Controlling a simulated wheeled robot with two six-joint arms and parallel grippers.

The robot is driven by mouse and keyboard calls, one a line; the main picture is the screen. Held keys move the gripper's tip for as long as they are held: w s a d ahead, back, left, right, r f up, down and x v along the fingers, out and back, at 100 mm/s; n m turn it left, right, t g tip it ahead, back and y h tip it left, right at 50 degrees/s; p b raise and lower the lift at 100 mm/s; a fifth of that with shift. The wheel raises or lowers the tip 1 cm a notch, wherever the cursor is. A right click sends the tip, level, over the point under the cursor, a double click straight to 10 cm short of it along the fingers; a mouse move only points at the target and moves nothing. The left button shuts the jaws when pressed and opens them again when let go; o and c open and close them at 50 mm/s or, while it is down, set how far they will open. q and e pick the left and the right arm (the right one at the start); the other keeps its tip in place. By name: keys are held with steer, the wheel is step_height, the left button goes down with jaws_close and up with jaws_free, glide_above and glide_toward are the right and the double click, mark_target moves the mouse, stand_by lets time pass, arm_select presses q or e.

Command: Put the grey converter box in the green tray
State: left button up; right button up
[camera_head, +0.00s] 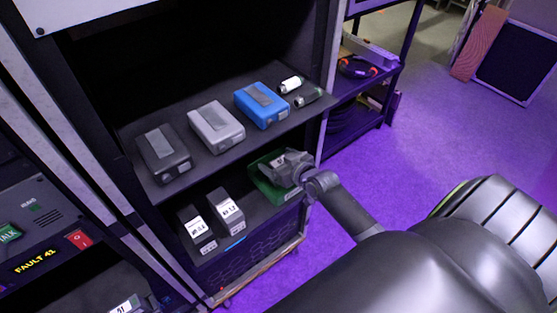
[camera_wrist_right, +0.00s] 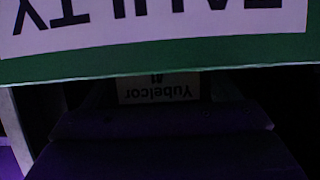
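A grey converter box (camera_head: 215,125) with a darker strip on top lies on the upper shelf, between a black box and a blue box. The green tray (camera_head: 270,196) sits at the right end of the lower shelf. My right gripper (camera_head: 284,166) is at the tray, over its opening and partly hiding it. Its fingers are too small and unclear to tell whether it is open or holds something. In the right wrist view, a green wall (camera_wrist_right: 160,62) with an upside-down "FAULTY" label is very close. My left gripper is in neither view.
The upper shelf also holds the black box (camera_head: 163,155), the blue box (camera_head: 262,105) and two small cylinders (camera_head: 299,91). Two labelled boxes (camera_head: 226,211) stand left of the tray. The upper shelf's edge overhangs the lower shelf. Open purple floor (camera_head: 410,150) lies to the right.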

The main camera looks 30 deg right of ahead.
steer(key=shift+o, duration=0.8)
steer(key=shift+r, duration=0.2)
steer(key=v, duration=1.2)
steer(key=shift+s+f, duration=0.1)
steer(key=shift+f, duration=0.05)
